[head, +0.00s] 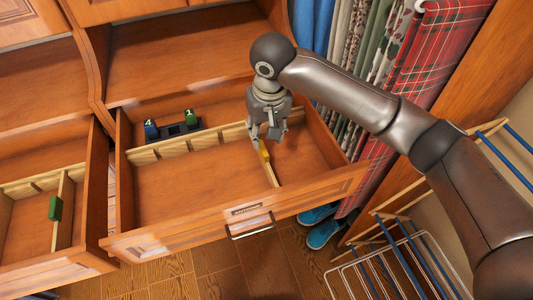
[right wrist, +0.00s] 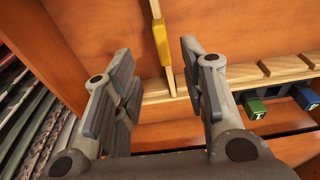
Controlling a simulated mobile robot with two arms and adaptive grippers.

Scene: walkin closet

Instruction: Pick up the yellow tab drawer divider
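The yellow tab drawer divider (head: 271,171) is a thin light-wood strip standing across the right part of the open middle drawer, with a yellow tab (head: 263,151) on its top edge. My right gripper (head: 268,137) points down over its back end, near the yellow tab. In the right wrist view the right gripper (right wrist: 157,62) is open, and the yellow tab (right wrist: 161,43) shows in the gap between its fingers, a little beyond the tips. No contact is visible. My left gripper is not in view.
The open drawer (head: 140,241) has a slotted wooden rail (head: 190,140) along its back; behind the rail sits a dark holder with blue and green blocks (head: 190,117). A green-tab divider (head: 56,207) stands in the left drawer. Hanging clothes (head: 432,45) are close on the right.

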